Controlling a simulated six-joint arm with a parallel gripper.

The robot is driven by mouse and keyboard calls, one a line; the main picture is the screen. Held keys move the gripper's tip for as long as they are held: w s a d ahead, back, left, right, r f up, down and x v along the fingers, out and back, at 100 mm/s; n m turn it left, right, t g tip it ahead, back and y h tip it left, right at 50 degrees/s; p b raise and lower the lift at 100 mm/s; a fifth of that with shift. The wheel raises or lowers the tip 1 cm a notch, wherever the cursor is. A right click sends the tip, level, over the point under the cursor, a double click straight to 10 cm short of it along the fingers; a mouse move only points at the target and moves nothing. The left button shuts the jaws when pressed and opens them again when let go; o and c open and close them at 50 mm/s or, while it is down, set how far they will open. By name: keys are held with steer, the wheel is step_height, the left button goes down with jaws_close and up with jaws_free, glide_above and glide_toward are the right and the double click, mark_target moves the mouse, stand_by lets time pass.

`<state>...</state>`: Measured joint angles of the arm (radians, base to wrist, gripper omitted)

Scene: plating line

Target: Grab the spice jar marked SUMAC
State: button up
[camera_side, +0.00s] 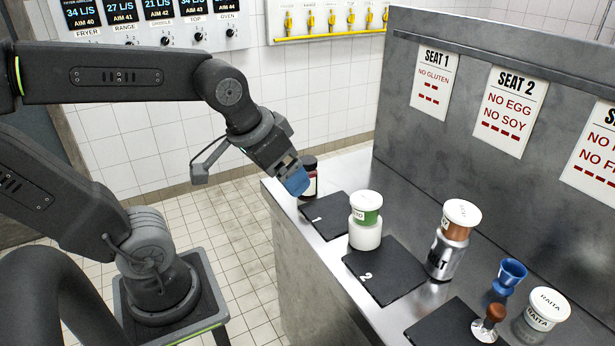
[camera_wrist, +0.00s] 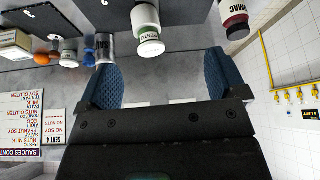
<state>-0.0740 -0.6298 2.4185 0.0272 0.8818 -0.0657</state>
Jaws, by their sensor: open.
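The spice jar (camera_side: 311,186) has a dark lid, dark red contents and a white label. It stands at the counter's far left end, by the slate marked 1, partly hidden behind my gripper in the side view. In the wrist view the jar (camera_wrist: 236,22) is at the top right, cut by the edge, and its label shows "MAC". My gripper (camera_side: 296,183) is open, its blue fingertips in front of the jar in the side view. In the wrist view my gripper (camera_wrist: 163,84) has nothing between its fingers, and the jar lies beyond and right of the right finger.
A white-lidded PESTO tub (camera_side: 366,204) sits on a white tub (camera_side: 365,236) by slate 2 (camera_side: 398,278). Further right are a metal can (camera_side: 442,262) with a white-lidded brown tub (camera_side: 456,228) on top, a blue cup (camera_side: 509,277) and a RAITA tub (camera_side: 541,318). A steel wall (camera_side: 470,130) backs the counter.

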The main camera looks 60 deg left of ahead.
steer(key=w+a+n+g+y, duration=0.1)
steer(key=w+a+n, duration=0.2)
steer(key=w+a, duration=0.3)
steer(key=n+y, duration=0.1)
steer(key=n, duration=0.3)
glide_toward(308, 160)
steer(key=shift+g, duration=0.6)
steer(key=x, duration=0.6)
steer(key=shift+w+r, duration=0.1)
steer(key=shift+w, duration=0.2)
steer(key=shift+x, duration=3.2)
steer(key=shift+w, duration=0.1)
steer(key=shift+c, duration=0.4)
steer(key=shift+r, duration=0.1)
steer(key=c, duration=1.1)
